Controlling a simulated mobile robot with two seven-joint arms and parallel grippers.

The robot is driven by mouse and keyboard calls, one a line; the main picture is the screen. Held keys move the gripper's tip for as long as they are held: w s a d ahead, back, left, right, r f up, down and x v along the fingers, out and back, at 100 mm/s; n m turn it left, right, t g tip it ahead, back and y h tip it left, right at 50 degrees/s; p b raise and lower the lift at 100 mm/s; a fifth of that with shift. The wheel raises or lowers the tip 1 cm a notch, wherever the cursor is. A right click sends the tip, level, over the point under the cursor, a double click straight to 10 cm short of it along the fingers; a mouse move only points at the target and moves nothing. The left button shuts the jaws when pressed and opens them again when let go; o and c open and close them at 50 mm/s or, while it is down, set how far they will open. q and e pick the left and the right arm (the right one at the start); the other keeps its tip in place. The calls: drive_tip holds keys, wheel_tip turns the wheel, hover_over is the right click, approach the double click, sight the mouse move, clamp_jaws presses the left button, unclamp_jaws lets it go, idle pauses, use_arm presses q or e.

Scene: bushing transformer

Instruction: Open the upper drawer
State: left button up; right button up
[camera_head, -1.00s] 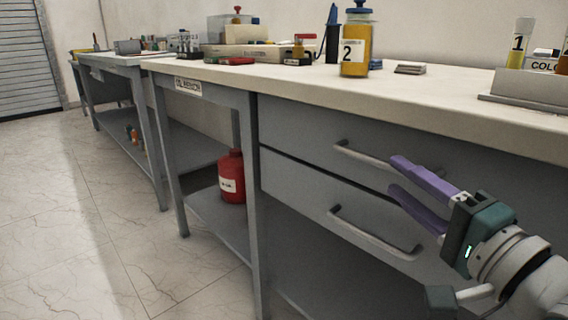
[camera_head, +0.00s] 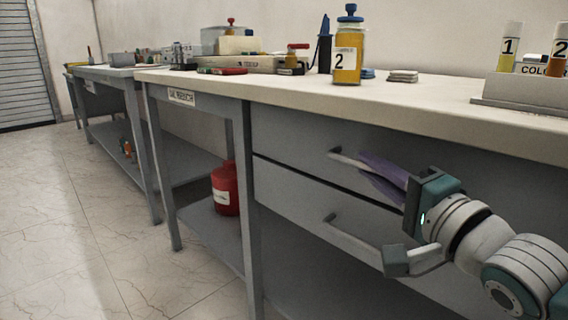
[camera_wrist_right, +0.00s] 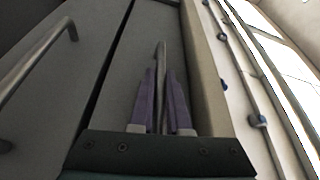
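The upper drawer (camera_head: 290,135) is a grey front under the worktop, with a metal bar handle (camera_head: 342,156). It looks flush with the bench. My right gripper (camera_head: 372,167) has its purple fingers at this handle. In the right wrist view, the handle bar (camera_wrist_right: 161,62) runs between the two fingers (camera_wrist_right: 161,90), which are close together on either side of it and look shut on it. The fingers hide the right part of the handle in the head view. My left gripper is not in view.
The lower drawer (camera_head: 285,193) has its own bar handle (camera_head: 350,240) just below my right wrist. A yellow bottle (camera_head: 347,62) and a rack with vials (camera_head: 520,92) stand on the worktop (camera_head: 430,98). A red container (camera_head: 226,190) sits on the shelf at left.

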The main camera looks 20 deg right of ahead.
clamp_jaws()
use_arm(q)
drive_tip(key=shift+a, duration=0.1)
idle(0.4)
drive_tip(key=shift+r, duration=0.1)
use_arm(e)
drive_tip(key=shift+a, duration=0.1)
idle(0.4)
